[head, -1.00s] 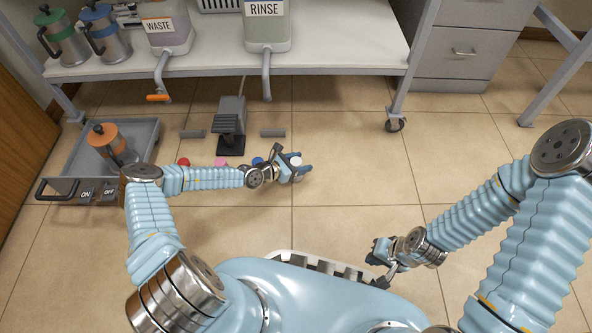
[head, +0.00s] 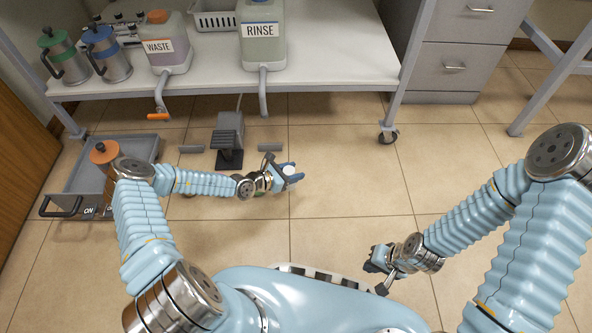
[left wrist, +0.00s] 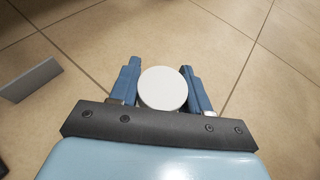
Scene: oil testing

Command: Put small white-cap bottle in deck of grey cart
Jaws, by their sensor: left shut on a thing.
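The small white-cap bottle (head: 291,170) shows as a round white cap between the fingers of my left gripper (head: 284,172). In the left wrist view, the white cap (left wrist: 163,89) sits between both blue fingers, hiding the bottle's body. My left gripper is shut on it, above the tiled floor; the bottle's height cannot be told. The grey cart (head: 72,181) is at the left, with a black handle and an ON/OFF label. My left arm covers part of its right side. My right gripper (head: 374,276) is open and empty at the lower right.
An orange-lidded canister (head: 103,158) stands on the cart. A black pedal device (head: 229,145) is on the floor behind my left arm. The bench (head: 335,68) holds the WASTE (head: 167,55) and RINSE (head: 262,48) containers. Floor between my arms is clear.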

